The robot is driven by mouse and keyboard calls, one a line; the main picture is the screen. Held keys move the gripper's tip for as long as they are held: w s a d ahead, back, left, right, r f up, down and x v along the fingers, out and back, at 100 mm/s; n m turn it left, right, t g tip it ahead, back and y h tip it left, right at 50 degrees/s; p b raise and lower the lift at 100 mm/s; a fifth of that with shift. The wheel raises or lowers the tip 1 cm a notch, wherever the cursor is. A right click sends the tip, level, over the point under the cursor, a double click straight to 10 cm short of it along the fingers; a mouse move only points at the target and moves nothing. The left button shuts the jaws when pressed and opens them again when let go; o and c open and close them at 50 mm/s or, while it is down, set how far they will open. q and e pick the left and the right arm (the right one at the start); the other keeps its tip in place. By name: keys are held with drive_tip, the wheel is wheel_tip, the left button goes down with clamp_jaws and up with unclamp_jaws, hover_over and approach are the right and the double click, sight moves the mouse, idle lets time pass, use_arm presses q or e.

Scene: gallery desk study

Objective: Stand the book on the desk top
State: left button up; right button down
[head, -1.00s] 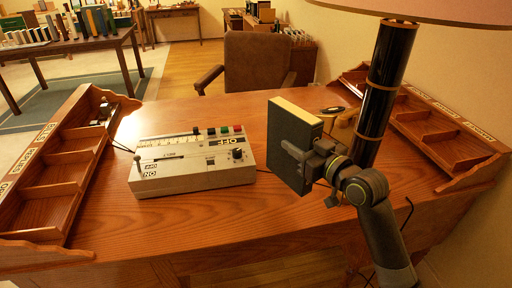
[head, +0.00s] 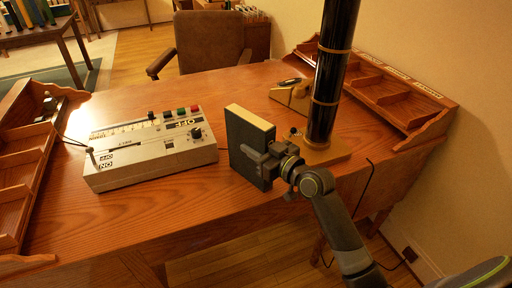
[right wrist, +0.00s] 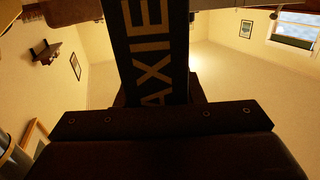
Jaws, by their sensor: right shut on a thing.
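The book (head: 245,150) is dark with cream page edges. It is upright in the head view, over the desk top (head: 190,215) between the grey control box and the lamp. My right gripper (head: 268,163) is shut on its near side. I cannot tell whether the book's lower edge touches the desk. In the right wrist view the book's dark spine (right wrist: 150,55) with gold letters rises from the gripper (right wrist: 160,112); the fingertips are not clear there. My left gripper is not in view.
The grey control box (head: 150,155) with coloured buttons stands left of the book. A black lamp column (head: 325,95) on a wooden base stands close on the right. Wooden pigeonhole racks line the left (head: 25,165) and right (head: 385,90) desk sides. Bare desk lies in front of the control box.

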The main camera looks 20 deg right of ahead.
drive_tip(key=shift+r, duration=0.15)
drive_tip(key=c, duration=1)
unclamp_jaws()
drive_tip(key=shift+o, duration=0.2)
drive_tip(key=shift+s+d, duration=0.1)
drive_tip(key=shift+s, duration=0.15)
drive_tip(key=v, duration=1.1)
drive_tip(key=shift+s, duration=0.25)
drive_tip(key=shift+d, duration=0.15)
